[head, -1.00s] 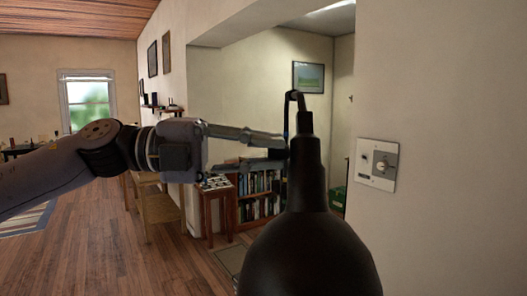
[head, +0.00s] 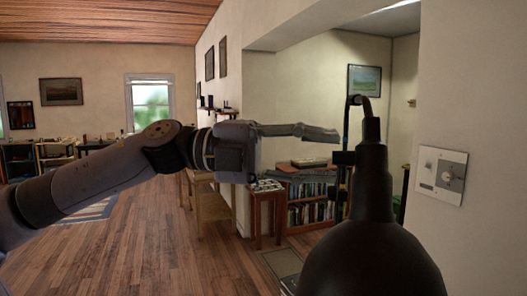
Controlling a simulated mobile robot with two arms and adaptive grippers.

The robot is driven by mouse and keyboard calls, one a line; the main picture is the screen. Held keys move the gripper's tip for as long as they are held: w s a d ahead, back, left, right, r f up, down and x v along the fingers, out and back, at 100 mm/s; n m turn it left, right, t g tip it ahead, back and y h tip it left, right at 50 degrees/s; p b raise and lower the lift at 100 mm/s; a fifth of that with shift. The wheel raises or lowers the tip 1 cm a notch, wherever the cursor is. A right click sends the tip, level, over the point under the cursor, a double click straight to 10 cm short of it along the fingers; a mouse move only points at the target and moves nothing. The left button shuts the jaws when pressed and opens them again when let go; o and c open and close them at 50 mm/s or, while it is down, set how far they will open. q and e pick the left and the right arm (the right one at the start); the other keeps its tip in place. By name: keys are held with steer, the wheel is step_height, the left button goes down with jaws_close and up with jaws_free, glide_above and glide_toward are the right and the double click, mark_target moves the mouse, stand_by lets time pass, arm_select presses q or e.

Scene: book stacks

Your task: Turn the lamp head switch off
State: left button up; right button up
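The lamp head (head: 372,250) is a large black shade with a narrow stepped neck, close to the camera at the lower right of the head view. A thin dark lamp arm (head: 354,106) shows behind the neck. I cannot make out the switch on the lamp head. My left gripper (head: 336,152) comes in from the left, its fingers spread apart with a gap between them. Its tips are beside the lamp's neck and thin arm in the picture; I cannot tell whether they touch. My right gripper is not in view.
A wall plate with a knob (head: 442,175) is on the wall at the right. Behind are a bookshelf (head: 310,212), a small wooden table (head: 267,187) and a picture (head: 364,81). Open wooden floor (head: 150,255) lies to the left.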

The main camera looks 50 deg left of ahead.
arm_select(q)
steer(key=v, duration=1)
steer(key=shift+a, duration=0.25)
steer(key=shift+s, duration=0.15)
